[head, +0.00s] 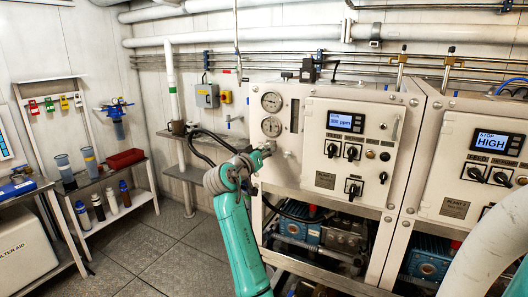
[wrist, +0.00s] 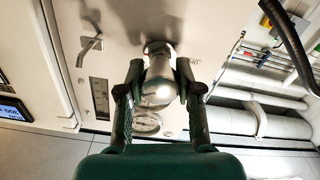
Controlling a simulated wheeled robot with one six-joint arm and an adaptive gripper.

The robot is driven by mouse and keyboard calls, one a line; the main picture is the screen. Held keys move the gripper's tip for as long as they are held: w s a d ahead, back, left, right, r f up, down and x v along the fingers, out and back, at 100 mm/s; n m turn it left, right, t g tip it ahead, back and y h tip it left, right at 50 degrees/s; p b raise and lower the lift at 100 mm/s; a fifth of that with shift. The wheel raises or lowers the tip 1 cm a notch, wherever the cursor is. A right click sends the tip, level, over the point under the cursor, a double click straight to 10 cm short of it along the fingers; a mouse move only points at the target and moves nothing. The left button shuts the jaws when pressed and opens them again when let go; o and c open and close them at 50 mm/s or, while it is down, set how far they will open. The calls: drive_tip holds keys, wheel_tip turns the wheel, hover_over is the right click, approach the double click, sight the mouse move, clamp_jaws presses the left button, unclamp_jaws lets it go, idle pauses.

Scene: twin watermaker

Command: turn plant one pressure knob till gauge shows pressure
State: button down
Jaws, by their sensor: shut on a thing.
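The plant one panel (head: 350,105) is a cream cabinet front with a "PLANT 1" label. Two round gauges, an upper one (head: 271,101) and a lower one (head: 271,127), sit at its upper left; their needles are too small to read. My gripper (head: 266,148) is at the panel just below the lower gauge, and hides the knob there. In the wrist view, the silvery rounded pressure knob (wrist: 159,88) stands out from the panel between the two fingers of my gripper (wrist: 160,72), which is shut on it. One gauge (wrist: 147,123) shows partly behind the knob.
Plant one's lit display (head: 346,122) and several black switches are right of the gauges. A second cabinet (head: 455,190), whose screen reads "HIGH", adjoins on the right. The floor (head: 150,245) at left is clear.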

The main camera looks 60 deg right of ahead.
drive_tip(key=shift+m, duration=0.6)
drive_tip(key=c, duration=0.7)
unclamp_jaws()
drive_tip(key=shift+c, duration=0.2)
drive_tip(key=shift+a, duration=0.1)
drive_tip(key=a, duration=1.1)
drive_tip(key=shift+s+a, duration=0.4)
drive_tip(key=shift+s, duration=0.05)
